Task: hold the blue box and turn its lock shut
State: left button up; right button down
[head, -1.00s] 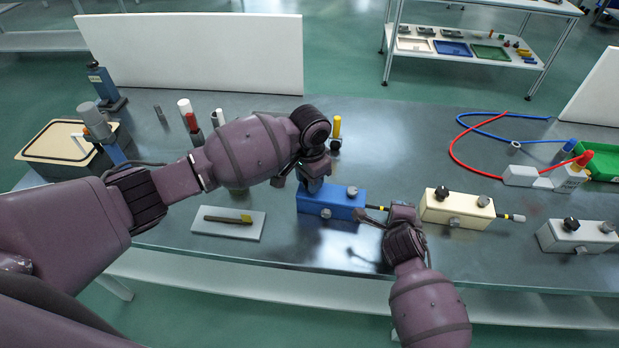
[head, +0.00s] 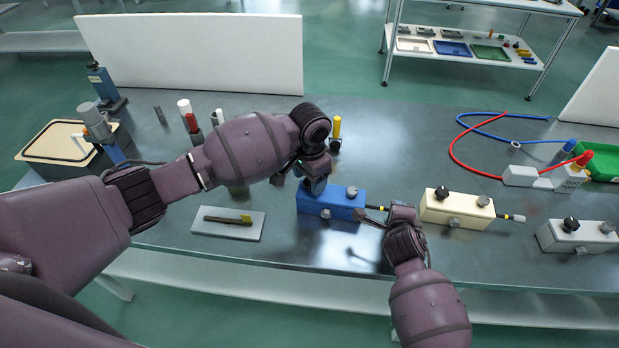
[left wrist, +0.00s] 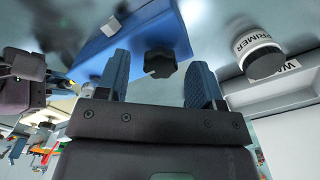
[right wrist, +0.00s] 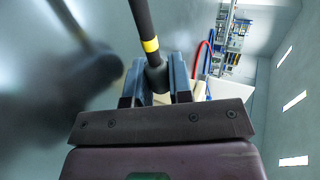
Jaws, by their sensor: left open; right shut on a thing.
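The blue box (head: 340,206) lies on the table in the head view, with a grey knob (head: 352,191) on top. A dark rod with a yellow band (head: 380,208) sticks out of its right end. My left gripper (head: 314,188) is open over the box's left end. In the left wrist view a black knob (left wrist: 160,63) on the blue box (left wrist: 105,55) shows between and beyond the open fingers (left wrist: 158,85). My right gripper (head: 391,212) is shut on the rod's end; the right wrist view shows the rod (right wrist: 143,25) running between its fingers (right wrist: 160,82).
A cream box (head: 455,208) and a white box (head: 577,236) of like shape stand to the right. A pale plate (head: 215,232) with a dark bar lies left of the blue box. A white panel (head: 200,50) stands behind. Several small cylinders stand behind my left arm.

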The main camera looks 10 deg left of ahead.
pick_arm(q)
notch_tip(320, 180, up, 12)
jog(key=shift+f, duration=0.25)
dwell(0.6)
pick_arm(e)
jog(key=c, duration=0.9)
grip_release()
jog(key=shift+c, duration=0.2)
jog(key=v, duration=1.1)
jog(key=shift+s+r, duration=0.2)
jog(key=shift+s, duration=0.15)
pick_arm(q)
notch_tip(320, 180, up, 5)
jog(key=p, duration=0.5)
send_over(309, 182)
pick_arm(e)
jog(key=s+d+r, duration=0.3)
jog(key=d, duration=0.1)
